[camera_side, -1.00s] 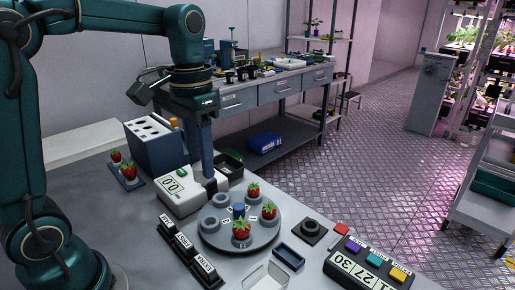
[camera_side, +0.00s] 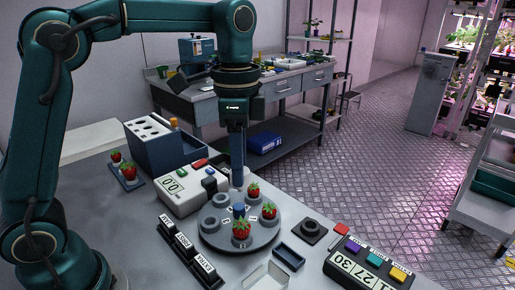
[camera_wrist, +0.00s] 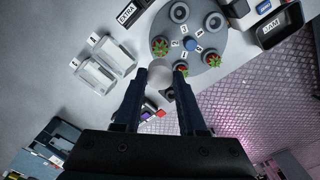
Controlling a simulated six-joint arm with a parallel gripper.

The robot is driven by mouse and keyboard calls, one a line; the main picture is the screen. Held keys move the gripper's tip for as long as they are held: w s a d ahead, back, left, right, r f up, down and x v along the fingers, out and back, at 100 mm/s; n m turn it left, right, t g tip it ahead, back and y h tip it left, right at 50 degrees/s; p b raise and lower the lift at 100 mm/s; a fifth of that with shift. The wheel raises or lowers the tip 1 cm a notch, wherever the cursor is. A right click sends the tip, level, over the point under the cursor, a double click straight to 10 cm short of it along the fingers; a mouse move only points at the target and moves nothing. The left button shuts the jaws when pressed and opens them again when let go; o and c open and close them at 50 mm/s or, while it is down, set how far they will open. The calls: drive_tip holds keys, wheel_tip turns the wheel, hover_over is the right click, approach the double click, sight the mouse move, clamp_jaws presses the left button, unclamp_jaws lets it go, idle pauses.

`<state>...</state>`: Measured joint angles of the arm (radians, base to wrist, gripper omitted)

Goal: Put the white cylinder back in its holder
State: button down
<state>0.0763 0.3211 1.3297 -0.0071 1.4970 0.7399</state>
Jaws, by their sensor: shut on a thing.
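My gripper (camera_side: 237,184) points straight down over the far edge of the round grey turntable (camera_side: 212,242). In the wrist view my gripper (camera_wrist: 162,74) is shut on the white cylinder (camera_wrist: 159,77), seen end-on as a pale round shape between the fingertips. In the side view I cannot make the cylinder out. A black square base with a round ring (camera_side: 310,227) stands on the table right of the turntable and is empty. I cannot tell from the pictures whether it is the cylinder's holder.
Several strawberries (camera_side: 241,230) sit in cups around the turntable's blue hub (camera_side: 239,210). A white scale (camera_side: 178,192) and a grey-blue rack (camera_side: 155,146) stand left. Black labelled blocks (camera_side: 188,248), a small dark tray (camera_side: 288,257) and a button panel (camera_side: 366,266) lie in front.

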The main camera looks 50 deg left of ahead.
drive_tip(key=s+d+f+m, duration=0.3)
drive_tip(key=s+d, duration=0.1)
drive_tip(key=d, duration=0.5)
drive_tip(key=s+d+f+m, duration=0.4)
drive_tip(key=d, duration=0.5)
drive_tip(key=s+d+f+m, duration=0.3)
drive_tip(key=d, duration=0.6)
drive_tip(key=shift+s+d+f, duration=0.3)
drive_tip(key=shift+s+f, duration=0.05)
drive_tip(key=shift+s, duration=0.05)
drive_tip(key=shift+f, duration=1.95)
drive_tip(key=shift+f, duration=0.1)
drive_tip(key=shift+c, duration=2.4)
unclamp_jaws()
